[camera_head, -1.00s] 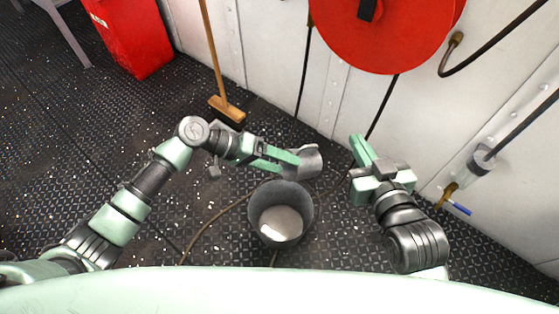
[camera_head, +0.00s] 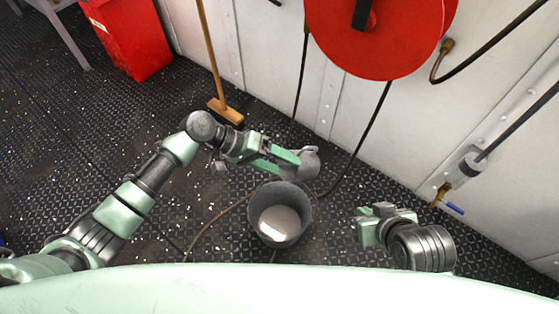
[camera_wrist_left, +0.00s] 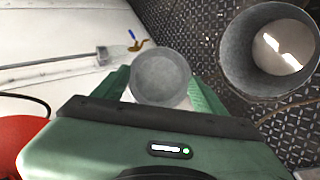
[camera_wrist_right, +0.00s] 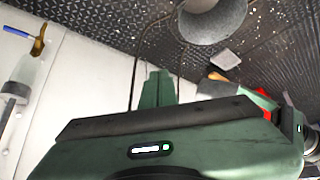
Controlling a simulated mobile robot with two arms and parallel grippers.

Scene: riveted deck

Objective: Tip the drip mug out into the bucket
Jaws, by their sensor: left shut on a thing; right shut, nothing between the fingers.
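The grey drip mug (camera_head: 308,163) is between the fingers of my left gripper (camera_head: 287,164), which is shut on it, just beyond and to the right of the bucket's far rim. In the left wrist view the mug (camera_wrist_left: 160,78) shows as a round grey shape between the green fingers; how far it is tilted is hard to tell. The grey bucket (camera_head: 256,205) stands upright on the deck with pale, shiny contents at its bottom. My right gripper (camera_head: 368,226) is to the right of the bucket, shut and empty; its fingers show pressed together in the right wrist view (camera_wrist_right: 158,82).
A wall tap with a blue handle (camera_head: 455,208) is at the right. A red hose reel (camera_head: 410,50) hangs on the white wall. A broom (camera_head: 226,110) leans there, with a red bin (camera_head: 130,40) to its left. A hose runs along the deck behind the bucket.

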